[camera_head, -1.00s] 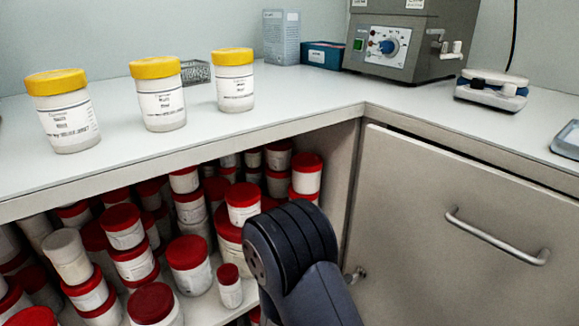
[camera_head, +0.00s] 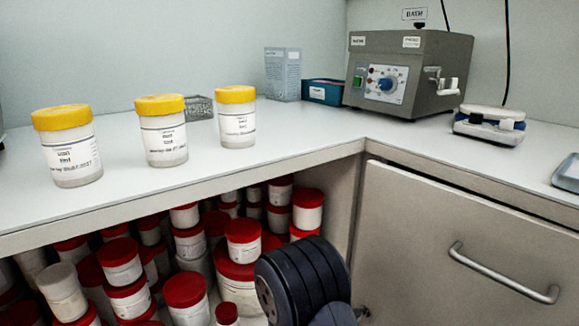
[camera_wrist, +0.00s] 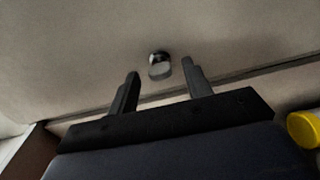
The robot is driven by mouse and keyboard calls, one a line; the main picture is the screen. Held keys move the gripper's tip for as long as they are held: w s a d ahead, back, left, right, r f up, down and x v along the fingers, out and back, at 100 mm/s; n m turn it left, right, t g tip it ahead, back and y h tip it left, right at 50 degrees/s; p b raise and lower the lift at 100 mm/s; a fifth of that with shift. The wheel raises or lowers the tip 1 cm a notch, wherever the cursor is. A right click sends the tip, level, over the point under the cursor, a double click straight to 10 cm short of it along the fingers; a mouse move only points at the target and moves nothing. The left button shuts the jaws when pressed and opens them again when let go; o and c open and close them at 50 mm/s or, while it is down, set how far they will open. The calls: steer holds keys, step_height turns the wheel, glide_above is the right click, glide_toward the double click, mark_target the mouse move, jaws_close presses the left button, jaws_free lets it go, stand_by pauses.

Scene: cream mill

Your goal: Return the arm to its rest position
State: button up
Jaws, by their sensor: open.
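In the wrist view my gripper (camera_wrist: 160,78) is open, its two dark fingers apart with nothing between them. Beyond the fingers is a pale cabinet panel with a small metal knob (camera_wrist: 159,66), which shows between the fingertips; whether there is any contact cannot be told. In the head view my dark arm (camera_head: 300,280) rises at the bottom centre, in front of the open shelf and the cabinet door (camera_head: 440,240). The gripper itself is not visible in the head view.
Three yellow-lidded jars, the nearest to the shelf corner being this one (camera_head: 236,115), stand on the white counter (camera_head: 110,200). Red-lidded jars (camera_head: 184,295) crowd the shelf below. A grey machine (camera_head: 408,70) stands behind. The door handle (camera_head: 500,275) sticks out at right.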

steer(key=p+v, duration=0.2)
steer(key=v, duration=0.7)
steer(key=w+d+n+p, duration=0.7)
steer(key=n+p, duration=0.6)
steer(key=n, duration=0.5)
steer(key=shift+d+r, duration=0.25)
steer(key=shift+d, duration=0.25)
steer(key=shift+f, duration=0.1)
stand_by(0.5)
